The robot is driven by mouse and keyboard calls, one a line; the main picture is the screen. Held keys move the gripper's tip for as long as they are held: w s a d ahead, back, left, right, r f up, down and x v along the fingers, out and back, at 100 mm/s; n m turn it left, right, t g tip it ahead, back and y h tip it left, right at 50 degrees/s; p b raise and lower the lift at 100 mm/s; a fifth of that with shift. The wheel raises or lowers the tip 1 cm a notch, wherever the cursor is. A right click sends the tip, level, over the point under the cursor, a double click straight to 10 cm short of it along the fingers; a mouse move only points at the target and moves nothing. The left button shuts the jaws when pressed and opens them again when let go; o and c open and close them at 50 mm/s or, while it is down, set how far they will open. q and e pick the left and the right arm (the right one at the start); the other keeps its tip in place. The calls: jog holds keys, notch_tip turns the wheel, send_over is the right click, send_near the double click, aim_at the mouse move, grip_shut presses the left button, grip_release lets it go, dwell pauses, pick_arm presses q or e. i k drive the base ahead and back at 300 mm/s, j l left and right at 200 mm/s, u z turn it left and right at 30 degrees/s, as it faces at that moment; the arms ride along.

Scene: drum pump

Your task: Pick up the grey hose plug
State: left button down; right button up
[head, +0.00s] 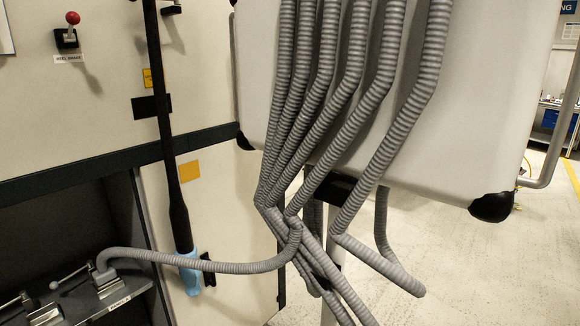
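A grey ribbed hose (200,262) runs across the lower left. Its left end bends down onto a small metal fitting (107,284) on the labelled shelf panel. This end may be the grey hose plug, but I cannot tell a separate plug body there. The hose's right end meets a bundle of grey ribbed hoses (340,110) hanging in front of a large pale panel (455,130). Neither of my grippers shows in the head view.
A black pole (165,130) with a light blue lower end (190,272) stands before the cream cabinet (90,110). A red-knobbed lever (70,30) is at upper left. Metal clamps (15,305) sit on the shelf. Open floor (475,255) shows at right.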

aim_at(102, 281)
jog(key=u, duration=1.35)
jog(key=i+z, duration=0.3)
jog(key=z, duration=0.15)
